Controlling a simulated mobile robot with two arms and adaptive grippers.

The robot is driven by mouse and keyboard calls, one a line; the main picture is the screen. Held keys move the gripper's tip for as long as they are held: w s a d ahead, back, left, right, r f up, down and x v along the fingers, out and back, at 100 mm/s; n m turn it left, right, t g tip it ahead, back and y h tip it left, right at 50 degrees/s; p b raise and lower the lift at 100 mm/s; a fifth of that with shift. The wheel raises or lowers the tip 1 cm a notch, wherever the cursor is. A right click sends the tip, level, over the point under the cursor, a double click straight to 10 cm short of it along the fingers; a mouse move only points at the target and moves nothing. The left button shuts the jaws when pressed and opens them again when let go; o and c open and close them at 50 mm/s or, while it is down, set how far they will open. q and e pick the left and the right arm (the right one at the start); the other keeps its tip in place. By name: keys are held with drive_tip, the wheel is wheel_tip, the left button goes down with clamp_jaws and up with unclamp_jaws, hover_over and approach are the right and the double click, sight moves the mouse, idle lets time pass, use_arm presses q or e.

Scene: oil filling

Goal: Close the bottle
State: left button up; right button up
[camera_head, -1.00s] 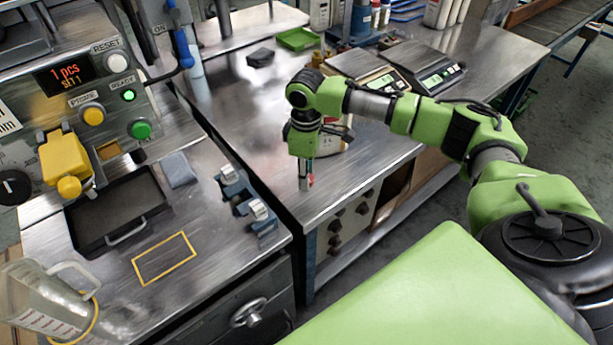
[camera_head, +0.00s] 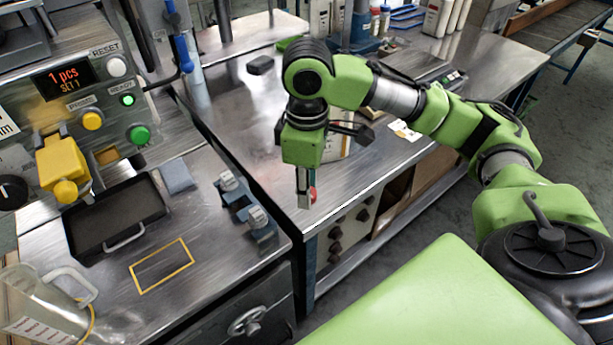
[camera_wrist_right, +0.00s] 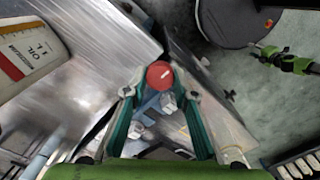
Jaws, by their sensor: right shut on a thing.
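My right gripper (camera_head: 307,196) points down above the front edge of the right-hand metal bench. It is shut on a small red cap (camera_head: 313,193), partly hidden by a finger. In the right wrist view the red round cap (camera_wrist_right: 160,75) sits between the tips of the gripper (camera_wrist_right: 160,84). A white oil bottle (camera_head: 338,144) stands on the bench behind the gripper, mostly hidden by it. In the right wrist view the bottle (camera_wrist_right: 22,55), with its oil label, shows at the left, apart from the cap. Its mouth is not visible. My left gripper is not in view.
On the left are a control panel (camera_head: 80,85), a black tray (camera_head: 158,204), a yellow-outlined rectangle (camera_head: 137,279) and a clear jug (camera_head: 30,290). A dark gap separates the two benches. Bottles and blue racks stand at the back.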

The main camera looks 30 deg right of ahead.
drive_tip(key=shift+s+a+r, duration=0.35)
drive_tip(key=shift+s+a, duration=0.05)
drive_tip(key=shift+s, duration=0.2)
drive_tip(key=shift+a, duration=0.1)
drive_tip(key=s+a+f+m, duration=0.1)
drive_tip(key=s+a+m, duration=0.2)
drive_tip(key=a+m, duration=0.2)
drive_tip(key=shift+a+f+m, duration=0.2)
drive_tip(key=shift+m, duration=1.6)
drive_tip(key=shift+s, duration=0.1)
